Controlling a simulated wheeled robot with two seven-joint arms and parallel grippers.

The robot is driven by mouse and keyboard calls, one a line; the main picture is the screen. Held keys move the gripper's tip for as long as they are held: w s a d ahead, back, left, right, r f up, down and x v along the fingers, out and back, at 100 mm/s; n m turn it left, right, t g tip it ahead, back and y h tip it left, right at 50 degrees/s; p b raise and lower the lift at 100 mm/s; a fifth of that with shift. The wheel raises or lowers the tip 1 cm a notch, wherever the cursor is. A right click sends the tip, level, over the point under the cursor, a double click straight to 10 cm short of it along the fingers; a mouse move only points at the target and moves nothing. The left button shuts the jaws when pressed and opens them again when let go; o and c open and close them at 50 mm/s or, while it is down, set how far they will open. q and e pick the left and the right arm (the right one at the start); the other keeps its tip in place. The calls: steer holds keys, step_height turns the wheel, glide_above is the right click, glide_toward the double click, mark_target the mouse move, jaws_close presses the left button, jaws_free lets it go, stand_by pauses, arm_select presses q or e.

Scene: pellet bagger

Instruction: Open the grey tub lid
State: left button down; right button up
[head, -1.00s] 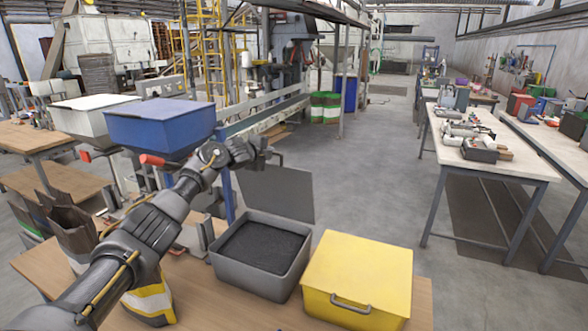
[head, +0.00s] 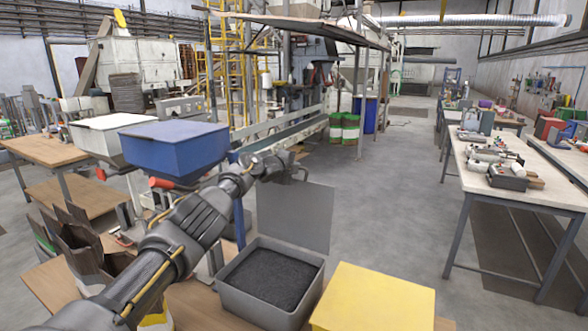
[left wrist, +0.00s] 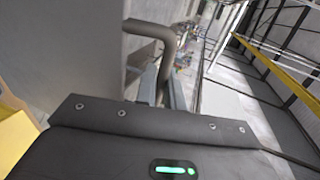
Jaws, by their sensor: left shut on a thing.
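The grey tub (head: 250,307) stands on the wooden bench, filled with dark granules (head: 270,276). Its grey lid (head: 297,217) stands up roughly vertical at the tub's far edge, so the tub is open. My left gripper (head: 296,172) is at the lid's top edge, shut on the lid's handle; the fingertips are hard to make out. In the left wrist view, the bent grey handle (left wrist: 158,32) runs from the lid's flat face (left wrist: 75,50) down behind the gripper housing. My right gripper is not in view.
A yellow-lidded tub (head: 372,302) stands close to the right of the grey tub. A blue bin (head: 175,147) and a white bin (head: 105,135) are at left, behind my arm. Open bags (head: 85,240) stand at the bench's left. Floor beyond the lid is clear.

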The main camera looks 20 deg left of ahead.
arm_select(q)
steer(key=shift+a, duration=0.1)
steer(key=c, duration=1.6)
jaws_free()
steer(key=shift+c, duration=0.2)
steer(key=shift+s+r+b, duration=0.1)
steer(key=shift+s+b, duration=0.55)
steer(key=shift+s, duration=0.05)
steer(key=b+v, duration=0.3)
steer(key=v, duration=0.6)
steer(key=shift+s+r, duration=0.15)
steer(key=shift+s, duration=0.1)
